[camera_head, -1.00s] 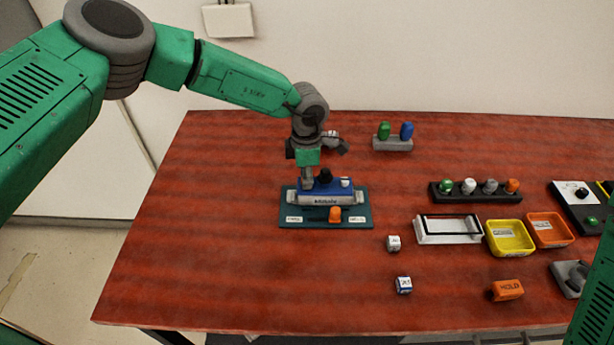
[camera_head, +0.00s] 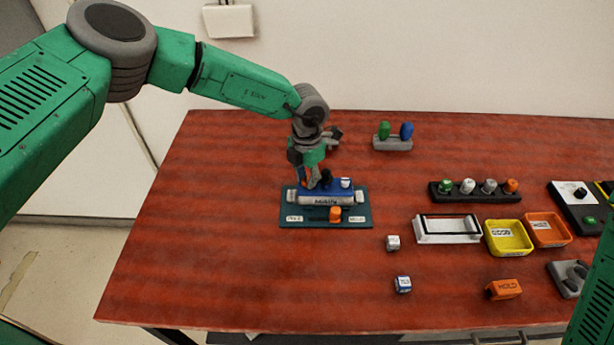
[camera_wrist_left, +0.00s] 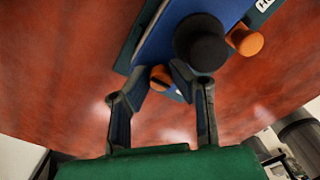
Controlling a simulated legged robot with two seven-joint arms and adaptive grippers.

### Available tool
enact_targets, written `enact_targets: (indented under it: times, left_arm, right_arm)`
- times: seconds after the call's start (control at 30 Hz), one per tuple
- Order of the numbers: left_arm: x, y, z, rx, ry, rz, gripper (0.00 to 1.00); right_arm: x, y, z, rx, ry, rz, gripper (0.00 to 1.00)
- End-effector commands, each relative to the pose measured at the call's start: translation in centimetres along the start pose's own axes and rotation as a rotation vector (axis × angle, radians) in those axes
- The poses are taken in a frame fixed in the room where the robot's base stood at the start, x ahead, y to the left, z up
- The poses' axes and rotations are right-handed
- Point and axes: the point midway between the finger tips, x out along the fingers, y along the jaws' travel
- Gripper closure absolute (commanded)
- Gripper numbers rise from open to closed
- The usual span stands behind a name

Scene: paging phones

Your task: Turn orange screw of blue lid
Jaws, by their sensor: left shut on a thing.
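The blue lid (camera_head: 335,187) lies across a grey-white body on a dark green plate (camera_head: 362,218), left of the table's middle. A black knob (camera_head: 326,177) and a white knob (camera_head: 346,183) stand on the lid. In the left wrist view the lid (camera_wrist_left: 177,18) and black knob (camera_wrist_left: 200,42) are close up. My left gripper (camera_head: 311,183) is at the lid's left part. Its fingertips (camera_wrist_left: 164,78) are shut on the orange screw (camera_wrist_left: 160,78), which they partly hide. My right gripper is out of view.
A yellow tray (camera_head: 508,250) and orange tray (camera_head: 570,241) stand further right. The table's front left is clear.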

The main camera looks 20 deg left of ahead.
Motion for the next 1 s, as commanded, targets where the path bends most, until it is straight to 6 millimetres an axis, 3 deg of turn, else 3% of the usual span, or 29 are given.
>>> enact_targets:
  times: [0.5, 0.53, 0.57, 0.87, 1.0]
  left_arm:
    - [0.2, -0.1, -0.1, -0.014, 0.002, -0.002, 1.00]
    - [0.2, -0.1, -0.1, -0.014, 0.002, -0.002, 0.71]
    - [0.2, -0.1, -0.1, -0.014, 0.002, -0.002, 0.61]
    - [0.0, -0.1, 0.0, -0.014, 0.000, -0.001, 0.61]
    - [-0.9, 0.0, 0.0, -0.015, -0.001, 0.000, 0.61]
  right_arm:
    - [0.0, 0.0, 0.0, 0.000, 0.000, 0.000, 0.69]
    - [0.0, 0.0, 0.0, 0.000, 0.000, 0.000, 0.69]
    - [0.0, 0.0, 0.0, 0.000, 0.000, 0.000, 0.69]
    - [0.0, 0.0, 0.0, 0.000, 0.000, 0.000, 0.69]
    - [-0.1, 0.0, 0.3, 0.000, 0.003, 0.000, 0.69]
